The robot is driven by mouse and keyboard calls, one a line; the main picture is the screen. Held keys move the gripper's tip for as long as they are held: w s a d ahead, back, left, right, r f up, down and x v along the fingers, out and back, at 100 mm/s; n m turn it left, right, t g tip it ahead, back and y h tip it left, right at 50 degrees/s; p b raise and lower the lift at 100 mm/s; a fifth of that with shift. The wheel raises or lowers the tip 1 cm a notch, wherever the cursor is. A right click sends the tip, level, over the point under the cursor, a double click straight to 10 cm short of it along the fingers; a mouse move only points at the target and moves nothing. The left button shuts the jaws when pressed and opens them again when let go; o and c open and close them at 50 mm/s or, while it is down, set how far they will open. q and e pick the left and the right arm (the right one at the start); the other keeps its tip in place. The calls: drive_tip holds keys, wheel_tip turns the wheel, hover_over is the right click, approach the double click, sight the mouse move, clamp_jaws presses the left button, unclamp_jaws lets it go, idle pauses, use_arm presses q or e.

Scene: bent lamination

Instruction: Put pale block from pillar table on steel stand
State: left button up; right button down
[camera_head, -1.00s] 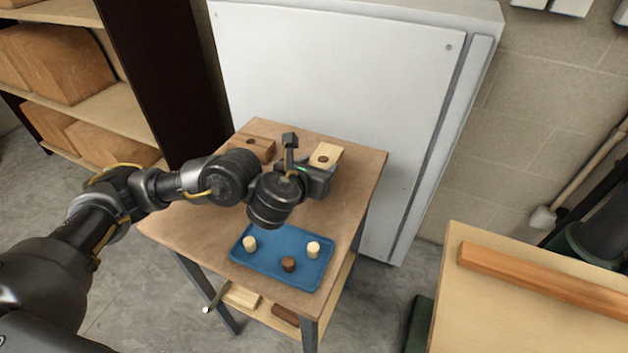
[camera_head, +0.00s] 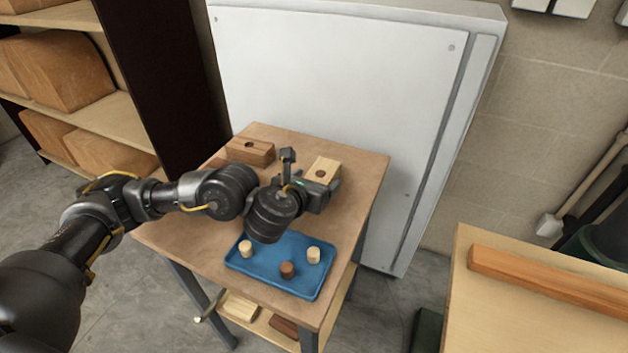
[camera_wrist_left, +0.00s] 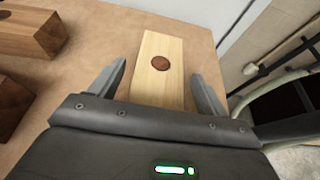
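The pale block (camera_head: 323,170) lies near the back right of the brown table, with a dark round spot on its top. In the left wrist view the pale block (camera_wrist_left: 158,88) lies between the two fingers of my left gripper (camera_wrist_left: 160,74). The fingers are open, one on each side. A gap shows on the left side; the right finger is close to the block. In the head view my left gripper (camera_head: 320,187) is at the block's near end, partly covering it. My right gripper is not in view. I cannot make out a steel stand.
A brown block (camera_head: 250,150) sits at the table's back left, with another dark block (camera_wrist_left: 12,106) nearby. A blue tray (camera_head: 240,267) with three small cylinders is at the front. A white cabinet (camera_head: 340,80) stands behind. A wooden bench (camera_head: 480,320) is at right.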

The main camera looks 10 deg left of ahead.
use_arm(q)
drive_tip(key=shift+r, duration=0.1)
drive_tip(key=shift+s+a+r+p, duration=0.15)
drive_tip(key=shift+s+r+p, duration=0.45)
drive_tip(key=shift+s+p, duration=0.3)
drive_tip(key=p+v, duration=0.2)
drive_tip(key=v, duration=0.1)
drive_tip(key=shift+s+a+r, duration=0.1)
drive_tip(key=shift+s+r, duration=0.15)
drive_tip(key=shift+s, duration=0.1)
drive_tip(key=p+v, duration=0.3)
drive_tip(key=v, duration=0.2)
drive_tip(key=shift+s, duration=0.15)
drive_tip(key=shift+s+a+p, duration=0.1)
drive_tip(key=shift+s+p, duration=0.25)
drive_tip(key=shift+p, duration=0.1)
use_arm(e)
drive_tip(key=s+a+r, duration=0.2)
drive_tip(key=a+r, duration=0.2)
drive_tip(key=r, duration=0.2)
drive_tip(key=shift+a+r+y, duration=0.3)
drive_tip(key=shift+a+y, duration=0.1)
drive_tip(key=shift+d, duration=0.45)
use_arm(q)
drive_tip(key=shift+f, duration=0.1)
